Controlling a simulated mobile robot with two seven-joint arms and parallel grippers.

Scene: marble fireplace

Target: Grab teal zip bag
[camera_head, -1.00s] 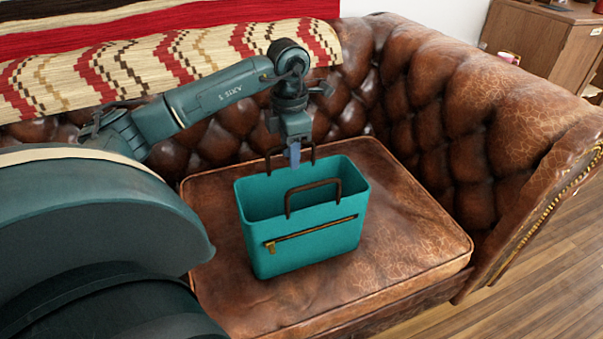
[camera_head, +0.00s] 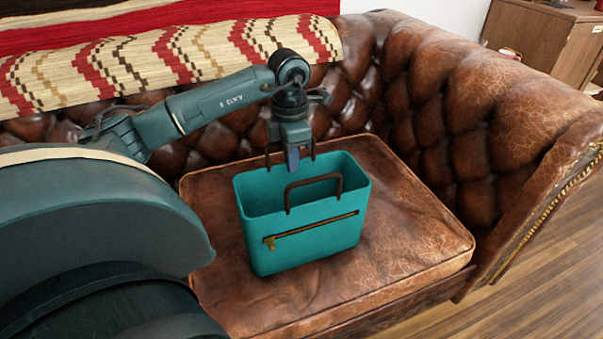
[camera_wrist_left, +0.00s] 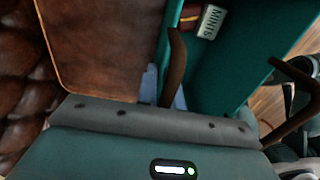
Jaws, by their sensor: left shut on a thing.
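The teal zip bag (camera_head: 310,245) stands upright and open-topped on the leather seat cushion, its zip strip and front handle facing me. My left gripper (camera_head: 292,160) reaches down at the bag's rear rim and is shut on the brown rear handle (camera_head: 268,156). In the left wrist view the rear handle (camera_wrist_left: 175,65) runs between the fingertips (camera_wrist_left: 164,90), and the teal bag (camera_wrist_left: 248,45) is open beside it. My right gripper is not in view.
A small item lettered "MINIS" (camera_wrist_left: 208,20) shows inside the bag. The cushion (camera_head: 415,240) is clear around the bag. The tufted sofa back (camera_head: 225,135) and right armrest (camera_head: 500,130) rise around it. A striped blanket (camera_head: 130,65) hangs over the back.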

